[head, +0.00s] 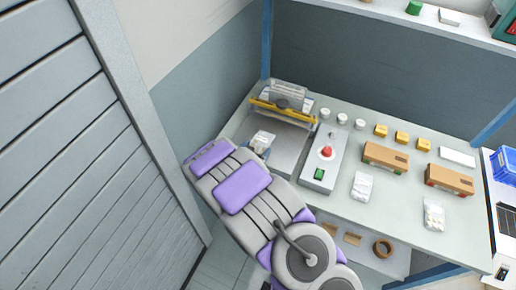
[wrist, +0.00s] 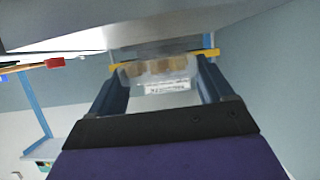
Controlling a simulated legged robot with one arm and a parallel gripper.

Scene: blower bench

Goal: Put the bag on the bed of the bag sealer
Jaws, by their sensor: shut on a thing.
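The bag sealer (head: 284,100) stands at the back left of the bench, with a yellow bar across it and a flat grey bed (head: 286,146) in front. A pale, see-through bag (head: 263,139) is at the end of my arm, over or beside the left part of the bed. In the wrist view the bag (wrist: 163,72) shows brownish contents and a white printed label. It is between the two fingers of my gripper (wrist: 157,82), which is shut on it. My arm hides most of the gripper in the head view. I cannot tell whether the bag touches the bed.
Right of the bed is a control box (head: 322,165) with a red knob and green button. Beyond it are white cups, yellow blocks, brown boxes (head: 385,157) and two white bags (head: 362,186) (head: 434,214). A slatted wall (head: 70,150) stands at left.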

